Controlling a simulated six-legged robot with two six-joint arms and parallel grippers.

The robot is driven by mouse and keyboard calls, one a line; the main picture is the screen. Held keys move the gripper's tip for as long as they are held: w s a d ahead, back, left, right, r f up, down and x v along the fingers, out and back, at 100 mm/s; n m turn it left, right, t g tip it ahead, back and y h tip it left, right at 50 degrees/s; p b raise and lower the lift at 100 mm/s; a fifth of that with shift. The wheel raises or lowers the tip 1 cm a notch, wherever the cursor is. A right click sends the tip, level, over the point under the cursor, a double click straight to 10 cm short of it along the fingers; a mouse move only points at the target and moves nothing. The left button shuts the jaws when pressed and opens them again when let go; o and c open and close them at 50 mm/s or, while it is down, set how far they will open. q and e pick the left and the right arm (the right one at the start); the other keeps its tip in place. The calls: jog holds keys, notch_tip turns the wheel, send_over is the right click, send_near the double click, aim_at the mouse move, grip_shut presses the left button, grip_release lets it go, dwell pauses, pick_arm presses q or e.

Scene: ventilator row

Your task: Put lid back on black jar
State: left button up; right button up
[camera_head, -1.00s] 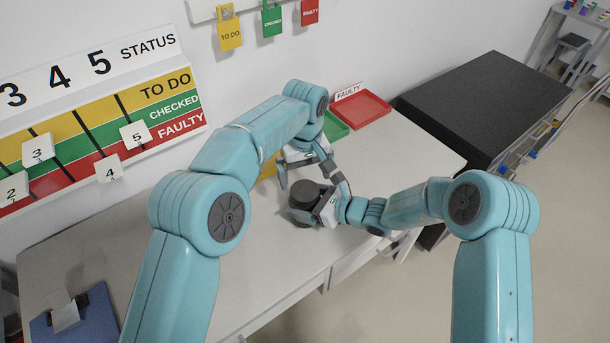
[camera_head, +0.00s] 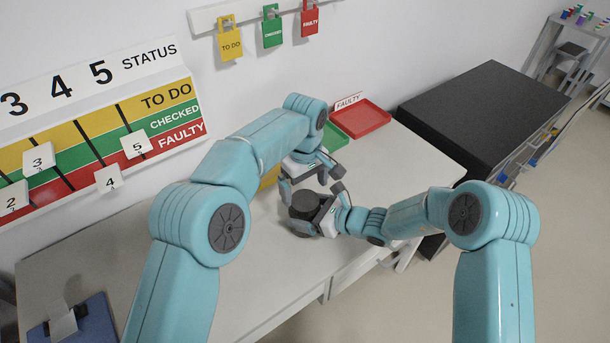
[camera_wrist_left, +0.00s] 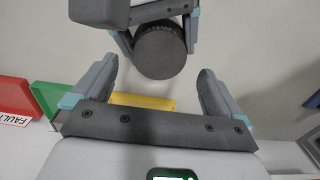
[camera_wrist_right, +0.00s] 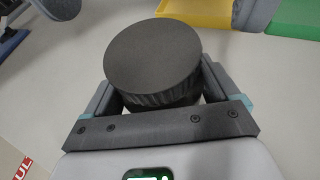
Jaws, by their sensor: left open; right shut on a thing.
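The black jar (camera_head: 299,228) stands upright on the table. A dark round lid (camera_wrist_right: 152,55) with a ribbed rim sits on top of it; I cannot tell whether it is fully seated. The lid also shows in the left wrist view (camera_wrist_left: 160,52). My right gripper (camera_wrist_right: 158,90) is shut on the black jar, its fingers at the sides below the lid; the jar's lower part is mostly hidden. My left gripper (camera_head: 312,189) is open and empty, close to the lid, with its fingers spread and apart from it (camera_wrist_left: 157,72).
A red tray (camera_head: 362,118) and a green tray (camera_head: 336,138) lie at the back of the table. A yellow tray (camera_wrist_left: 142,101) is partly behind my left arm. A blue clipboard (camera_head: 85,322) is at the left front. The table (camera_head: 245,262) is clear in front of the jar.

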aim_at(305, 200)
pick_arm(q)
jog(key=shift+f, duration=2)
pick_arm(e)
jog(key=shift+s+f, duration=0.1)
jog(key=shift+f, duration=0.1)
pick_arm(q)
jog(key=c, duration=1.1)
jog(key=shift+o, duration=0.2)
jog(key=m, duration=0.3)
jog(key=o, duration=1.1)
jog(key=shift+c, duration=0.2)
jog(key=shift+r, duration=0.15)
